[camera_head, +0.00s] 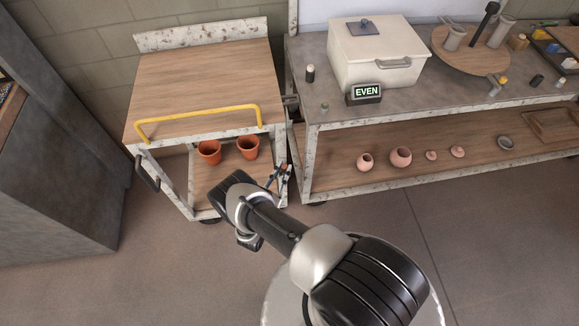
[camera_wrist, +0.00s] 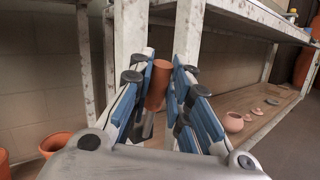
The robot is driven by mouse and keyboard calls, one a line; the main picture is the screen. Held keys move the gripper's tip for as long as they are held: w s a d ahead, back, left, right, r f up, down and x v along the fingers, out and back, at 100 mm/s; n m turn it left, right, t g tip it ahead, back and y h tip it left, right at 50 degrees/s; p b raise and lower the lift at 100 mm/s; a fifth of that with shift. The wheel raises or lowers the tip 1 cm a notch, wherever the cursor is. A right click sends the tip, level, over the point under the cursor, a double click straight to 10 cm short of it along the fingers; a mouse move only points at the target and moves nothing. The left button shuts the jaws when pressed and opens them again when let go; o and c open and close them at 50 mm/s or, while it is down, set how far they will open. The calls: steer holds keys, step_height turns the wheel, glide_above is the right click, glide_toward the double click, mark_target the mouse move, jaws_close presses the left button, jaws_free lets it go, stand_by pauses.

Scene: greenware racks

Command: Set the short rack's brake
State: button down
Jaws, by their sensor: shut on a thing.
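The short rack (camera_head: 195,80) is the low wheeled cart at the left in the head view, with a wooden top and a yellow rail (camera_head: 197,115). My gripper (camera_head: 279,177) is at its front right corner, low beside the post. In the wrist view my gripper (camera_wrist: 166,68) is closed around a reddish-brown upright cylinder (camera_wrist: 158,85), in front of two pale, worn posts (camera_wrist: 130,35). The cylinder looks like the brake lever's grip. The rack's wheels are mostly hidden.
Two terracotta pots (camera_head: 209,151) stand on the rack's lower shelf. A longer bench (camera_head: 310,120) stands close at the right, with several pink pots (camera_head: 400,157) below and a white kiln-like box (camera_head: 375,55) on top. A grey cabinet (camera_head: 60,150) is at left. The front floor is open.

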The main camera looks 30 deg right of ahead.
steer(key=shift+s+a+f, duration=0.1)
steer(key=shift+s+f, duration=0.1)
steer(key=shift+s, duration=0.1)
steer(key=shift+s+f+m+h, duration=0.1)
steer(key=shift+s+m+h, duration=0.15)
steer(key=shift+m+h, duration=0.3)
steer(key=c, duration=1.5)
jaws_free()
step_height(320, 180, up, 10)
steer(key=shift+r, duration=0.1)
steer(key=shift+a, duration=0.1)
steer(key=shift+c, duration=0.3)
